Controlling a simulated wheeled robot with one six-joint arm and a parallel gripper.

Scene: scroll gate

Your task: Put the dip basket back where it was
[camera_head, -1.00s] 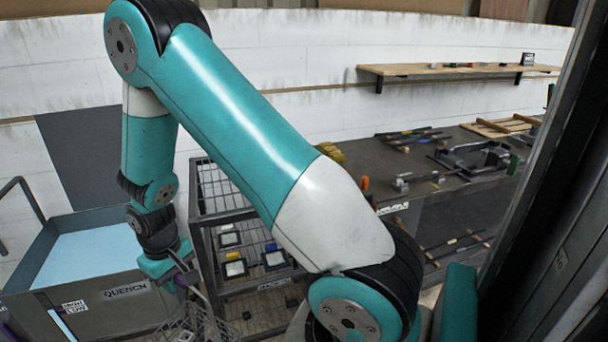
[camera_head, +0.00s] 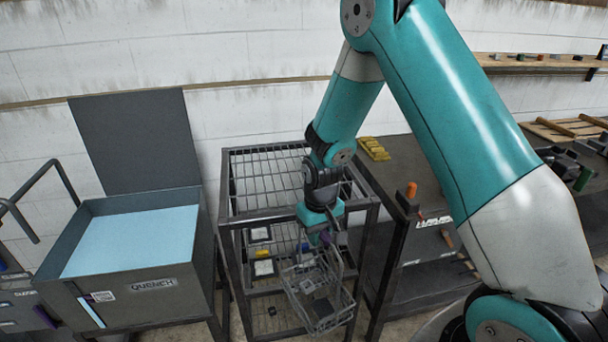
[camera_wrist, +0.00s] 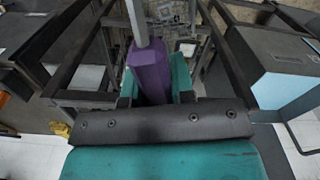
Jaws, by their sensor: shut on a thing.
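My gripper (camera_head: 326,236) is shut on the purple handle of the dip basket (camera_head: 316,292). The basket is grey wire mesh, hangs tilted below the gripper, and is in front of the wire rack (camera_head: 226,222). A small dark piece shows in or through its mesh; I cannot tell which. In the wrist view the purple handle (camera_wrist: 150,72) stands between the jaws, with a grey rod rising from it. Part of the mesh is hidden behind the rod and handle there. I see no contact between basket and rack that I can be sure of.
The quench tank (camera_head: 150,287), holding pale blue liquid, stands left of the rack with its dark lid (camera_head: 135,140) raised behind. Small pads (camera_head: 262,267) lie on the rack's lower shelf. A dark bench (camera_head: 400,165) with a yellow object (camera_head: 374,148) is to the right.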

